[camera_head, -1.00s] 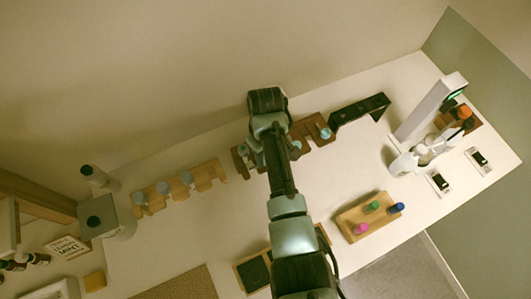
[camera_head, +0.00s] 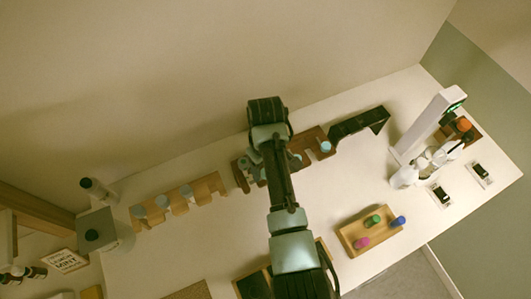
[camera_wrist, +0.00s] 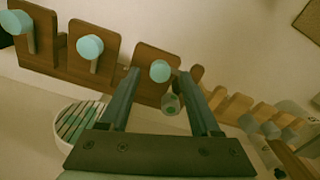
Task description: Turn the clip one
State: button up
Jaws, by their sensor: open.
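I cannot tell which thing is "clip one". A dark brown rack of upright notched boards (camera_wrist: 95,48) carries round teal-capped pieces. One teal cap (camera_wrist: 160,71) sits between and just beyond the tips of my gripper (camera_wrist: 158,76), whose two dark fingers are apart. A small clear piece with green spots (camera_wrist: 171,104) shows lower between the fingers; nothing looks gripped. Other teal caps are at left (camera_wrist: 90,47) and far left (camera_wrist: 17,22). In the head view, my arm covers part of the dark rack (camera_head: 310,139), with one teal cap (camera_head: 325,147) visible at its right end; the fingertips are hidden there.
A lighter wooden rack (camera_head: 207,187) with pale caps stands left. A black stand (camera_head: 358,124) and a white device (camera_head: 430,125) are right. A wooden tray (camera_head: 352,240) holds several coloured bottles. A round slatted dish (camera_wrist: 78,123) lies close left of the fingers.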

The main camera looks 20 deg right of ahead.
notch_tip(320, 180, up, 12)
jog(key=p, duration=0.1)
jog(key=shift+p, duration=0.35)
jog(key=shift+w+f, duration=0.1)
dwell(0.3)
